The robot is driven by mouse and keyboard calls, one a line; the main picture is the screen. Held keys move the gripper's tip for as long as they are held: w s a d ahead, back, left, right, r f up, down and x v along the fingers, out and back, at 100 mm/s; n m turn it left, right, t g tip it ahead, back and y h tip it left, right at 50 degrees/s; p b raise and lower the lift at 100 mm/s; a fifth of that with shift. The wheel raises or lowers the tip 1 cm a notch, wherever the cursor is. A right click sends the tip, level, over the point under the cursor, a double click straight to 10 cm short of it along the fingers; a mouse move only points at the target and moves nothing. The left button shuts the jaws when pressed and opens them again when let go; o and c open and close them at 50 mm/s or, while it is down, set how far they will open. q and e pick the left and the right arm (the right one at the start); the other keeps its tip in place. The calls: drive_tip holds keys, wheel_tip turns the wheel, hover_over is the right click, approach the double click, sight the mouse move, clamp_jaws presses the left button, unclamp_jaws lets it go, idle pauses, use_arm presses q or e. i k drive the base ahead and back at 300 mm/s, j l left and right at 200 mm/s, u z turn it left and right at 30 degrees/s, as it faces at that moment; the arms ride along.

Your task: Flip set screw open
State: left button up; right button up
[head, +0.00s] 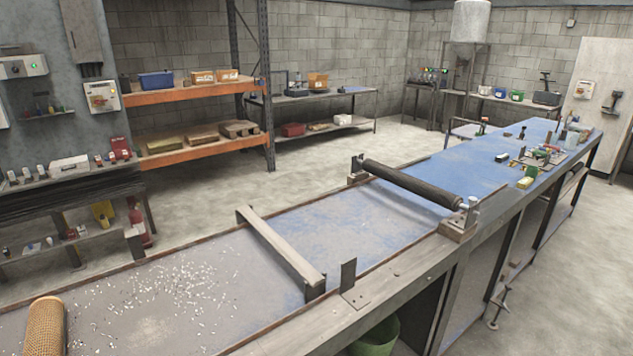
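A dark roller (411,184) lies across the blue-topped workbench (345,222), held at both ends above the surface. Its near end sits in a metal bracket on a wooden block (459,228). A small light upright part (473,203) stands at that bracket; it may be the set screw, but it is too small to tell, and I cannot tell whether it is open. The far end rests at another bracket (357,168). Neither of my grippers is in view.
A wooden crossbar (281,250) spans the bench, with an upright metal plate (349,277) nearby. Tools (540,156) clutter the far end. A green bin (377,338) is below; open floor lies right.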

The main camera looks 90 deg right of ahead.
sight(473, 200)
drive_tip(key=z, duration=3.95)
drive_tip(key=i+l+u, duration=0.25)
drive_tip(key=i+l, duration=0.55)
drive_tip(key=i, duration=0.3)
drive_tip(key=i+l+u, duration=0.25)
drive_tip(key=i+l, duration=0.75)
